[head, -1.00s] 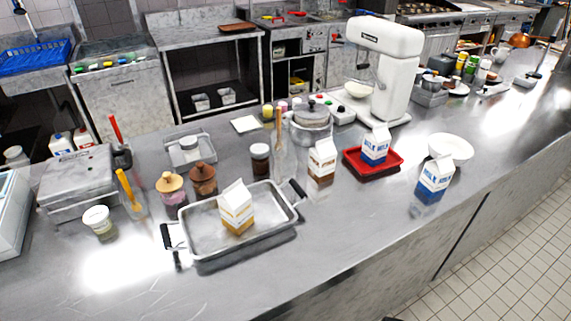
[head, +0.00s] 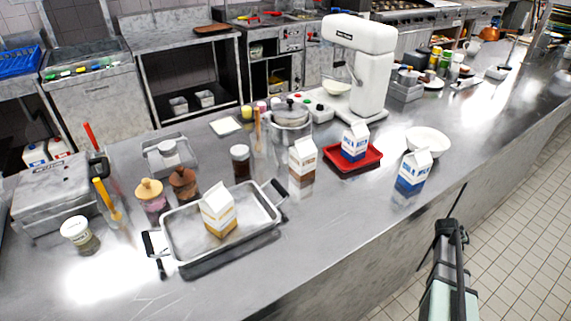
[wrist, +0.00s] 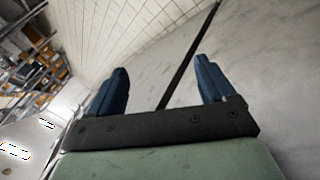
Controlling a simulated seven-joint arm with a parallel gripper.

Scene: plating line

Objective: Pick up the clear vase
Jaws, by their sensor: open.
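A tall, see-through vessel (head: 261,150), which looks like the clear vase, stands upright on the counter in front of the steel pot. Its outline is faint against the steel and it is hard to make out. My gripper (head: 452,232) is at the lower right of the head view, beyond the counter's front edge and far from the vessel. In the wrist view, its two blue fingers (wrist: 160,88) are spread apart with nothing between them. The vase does not show in the wrist view.
A steel roasting pan (head: 180,257) holding a milk carton (head: 219,211) lies in front of the vessel. A brown-and-white carton (head: 302,160) stands close on its right and a dark jar (head: 241,163) on its left.

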